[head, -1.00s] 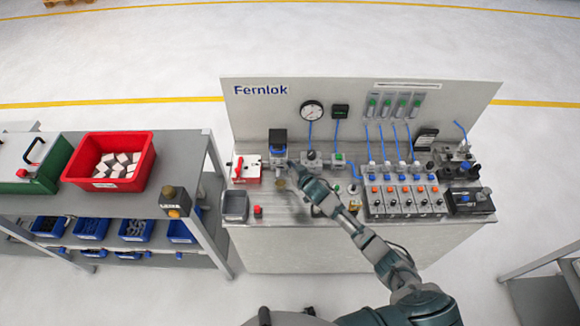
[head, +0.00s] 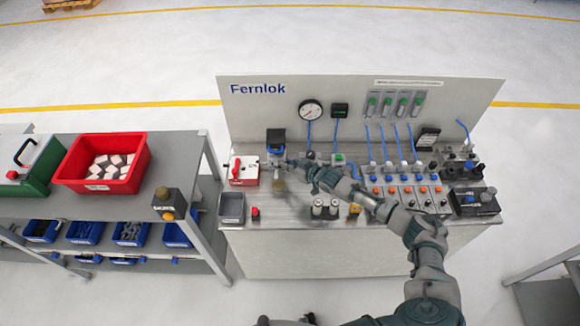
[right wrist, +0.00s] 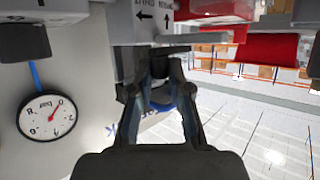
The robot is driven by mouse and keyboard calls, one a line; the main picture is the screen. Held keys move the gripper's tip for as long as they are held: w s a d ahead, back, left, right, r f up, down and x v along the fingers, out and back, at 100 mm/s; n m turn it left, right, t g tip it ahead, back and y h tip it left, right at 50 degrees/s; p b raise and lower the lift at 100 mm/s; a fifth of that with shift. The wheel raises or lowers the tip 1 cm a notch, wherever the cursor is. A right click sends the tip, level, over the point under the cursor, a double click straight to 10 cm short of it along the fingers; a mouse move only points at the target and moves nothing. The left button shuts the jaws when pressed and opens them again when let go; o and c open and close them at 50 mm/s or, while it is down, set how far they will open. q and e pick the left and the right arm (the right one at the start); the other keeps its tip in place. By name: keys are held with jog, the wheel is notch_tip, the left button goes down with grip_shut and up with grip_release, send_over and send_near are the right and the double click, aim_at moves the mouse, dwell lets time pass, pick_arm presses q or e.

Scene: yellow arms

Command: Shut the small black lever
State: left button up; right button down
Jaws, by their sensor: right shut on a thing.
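My right gripper (head: 289,163) reaches in from the right to the left part of the Fernlok bench, just below a black-topped block (head: 276,137). In the right wrist view the gripper (right wrist: 160,78) has its fingertips close together on a small dark part (right wrist: 160,66), which I take to be the small black lever. The fingers cover most of it, so its angle cannot be told. A plate with printed arrows (right wrist: 152,12) stands just beyond the fingertips. My left gripper does not show.
A box with a red lever (head: 243,170) stands close left of the gripper. A grey tray (head: 231,207) and a red button (head: 255,211) lie in front. A round gauge (head: 311,110) is on the back panel; valves (head: 405,190) with blue hoses fill the right.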

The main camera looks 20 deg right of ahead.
jog(key=c, duration=1.1)
grip_release()
jog(key=shift+a, duration=0.2)
jog(key=shift+w+f, duration=0.1)
jog(key=shift+d, duration=0.1)
jog(key=v, duration=1.2)
